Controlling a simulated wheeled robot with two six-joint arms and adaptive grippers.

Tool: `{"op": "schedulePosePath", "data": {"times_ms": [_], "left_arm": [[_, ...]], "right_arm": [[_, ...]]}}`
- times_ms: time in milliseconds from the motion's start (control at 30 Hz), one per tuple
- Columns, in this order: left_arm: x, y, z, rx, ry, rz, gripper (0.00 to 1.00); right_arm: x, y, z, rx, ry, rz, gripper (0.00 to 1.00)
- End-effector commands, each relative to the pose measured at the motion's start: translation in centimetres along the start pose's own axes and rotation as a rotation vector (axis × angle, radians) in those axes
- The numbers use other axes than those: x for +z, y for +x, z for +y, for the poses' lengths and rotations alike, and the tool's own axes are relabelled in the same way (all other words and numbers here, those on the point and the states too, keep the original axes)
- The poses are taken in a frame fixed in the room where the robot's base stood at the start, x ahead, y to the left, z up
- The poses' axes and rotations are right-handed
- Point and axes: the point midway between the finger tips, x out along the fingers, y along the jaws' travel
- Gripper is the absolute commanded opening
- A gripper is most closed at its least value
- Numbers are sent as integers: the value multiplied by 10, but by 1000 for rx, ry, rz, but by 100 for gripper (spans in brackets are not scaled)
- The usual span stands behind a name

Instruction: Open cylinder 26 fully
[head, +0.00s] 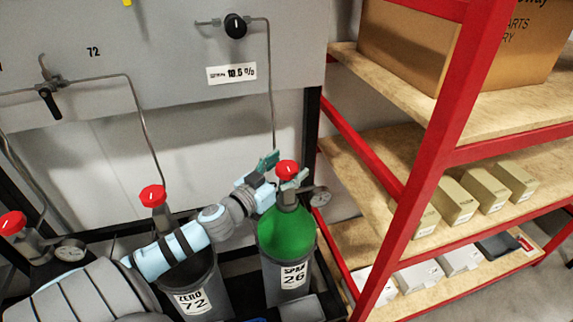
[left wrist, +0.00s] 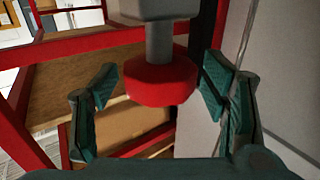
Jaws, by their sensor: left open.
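Cylinder 26 (head: 287,240) is a green-topped cylinder with a label "SPAN 26" in a dark holder, right of centre in the head view. Its red valve knob (head: 287,169) sits on top. My left gripper (head: 279,169) is at the knob, with its fingers to either side of it. In the left wrist view the red knob (left wrist: 160,82) shows between the two open teal fingers of the gripper (left wrist: 160,95). Gaps show on both sides of the knob, narrower on the right; contact cannot be told. My right gripper is not in view.
Cylinder 72 (head: 192,300), with a red knob (head: 153,195), stands left of it, partly behind my left arm. Another red knob (head: 12,224) is at far left. A pressure gauge (head: 320,196) is right of cylinder 26. A red-framed shelf (head: 447,130) with boxes stands at right.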

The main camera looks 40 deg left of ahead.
Motion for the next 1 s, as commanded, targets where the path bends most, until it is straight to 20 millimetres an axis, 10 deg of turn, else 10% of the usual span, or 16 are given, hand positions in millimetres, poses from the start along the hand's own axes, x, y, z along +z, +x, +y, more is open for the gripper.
{"op": "schedulePosePath", "data": {"times_ms": [300,600,1000], "left_arm": [[0,3,1,1,1,2,66],[1,2,0,0,1,1,18],[0,2,1,-63,-2,2,18]], "right_arm": [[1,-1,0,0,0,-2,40],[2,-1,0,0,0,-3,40],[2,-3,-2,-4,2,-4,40]]}}
